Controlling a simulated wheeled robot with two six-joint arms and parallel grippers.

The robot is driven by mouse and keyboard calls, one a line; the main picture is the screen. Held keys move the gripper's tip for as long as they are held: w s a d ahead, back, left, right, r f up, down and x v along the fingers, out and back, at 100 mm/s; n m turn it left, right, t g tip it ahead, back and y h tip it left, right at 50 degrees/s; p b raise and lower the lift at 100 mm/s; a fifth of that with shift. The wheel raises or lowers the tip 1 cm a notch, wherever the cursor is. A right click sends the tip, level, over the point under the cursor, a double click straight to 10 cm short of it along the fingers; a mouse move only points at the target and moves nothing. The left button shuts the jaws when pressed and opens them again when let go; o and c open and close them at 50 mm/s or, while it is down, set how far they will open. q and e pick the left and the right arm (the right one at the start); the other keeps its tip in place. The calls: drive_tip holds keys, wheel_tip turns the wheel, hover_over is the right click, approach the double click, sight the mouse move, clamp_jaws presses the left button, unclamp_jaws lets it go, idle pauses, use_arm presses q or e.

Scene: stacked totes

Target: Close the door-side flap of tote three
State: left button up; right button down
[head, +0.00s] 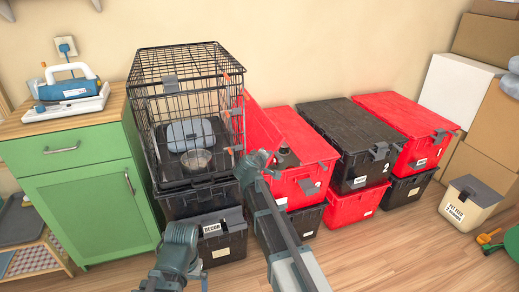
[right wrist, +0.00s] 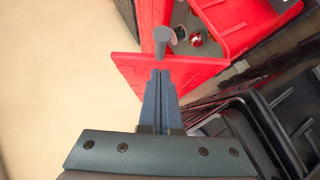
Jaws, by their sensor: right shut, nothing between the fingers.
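A red tote (head: 312,160) in the upper layer stands right of the wire crate, its number not legible to me. Its left flap (head: 262,126) stands up and open, beside the crate; the flap also shows in the right wrist view (right wrist: 205,72). My right gripper (head: 274,160) is at the tote's front left, below the flap. In the right wrist view my right gripper (right wrist: 160,72) is shut and empty, its tips overlapping the flap; I cannot tell if they touch. Part of my left arm shows at the bottom, but its fingers cannot be made out.
The wire crate (head: 185,95) stands on black totes close left of the flap. A black tote (head: 350,135) and another red tote (head: 408,115) stand to the right with lids down. A grey knobbed object (right wrist: 162,38) shows just beyond my right fingertips.

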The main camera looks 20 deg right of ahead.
use_arm(q)
drive_tip(key=shift+f+b, duration=1.3)
drive_tip(key=shift+b, duration=0.4)
use_arm(e)
drive_tip(key=d+f+m+g+y, duration=0.1)
drive_tip(key=d+f+m+y, duration=0.4)
drive_tip(key=d+f+y, duration=0.4)
drive_tip(key=shift+w+d+f+g, duration=0.2)
drive_tip(key=shift+d+f+g, duration=0.1)
drive_tip(key=shift+d, duration=1.05)
use_arm(q)
wheel_tip(320, 180, up, 11)
drive_tip(key=d+p, duration=0.2)
drive_tip(key=p, duration=0.8)
drive_tip(key=shift+s+p, duration=0.35)
drive_tip(key=shift+p, duration=0.05)
use_arm(e)
drive_tip(key=s+d+r, duration=0.2)
drive_tip(key=s+r, duration=0.5)
drive_tip(key=r, duration=0.4)
drive_tip(key=shift+d, duration=0.25)
use_arm(q)
drive_tip(key=shift+f, duration=0.1)
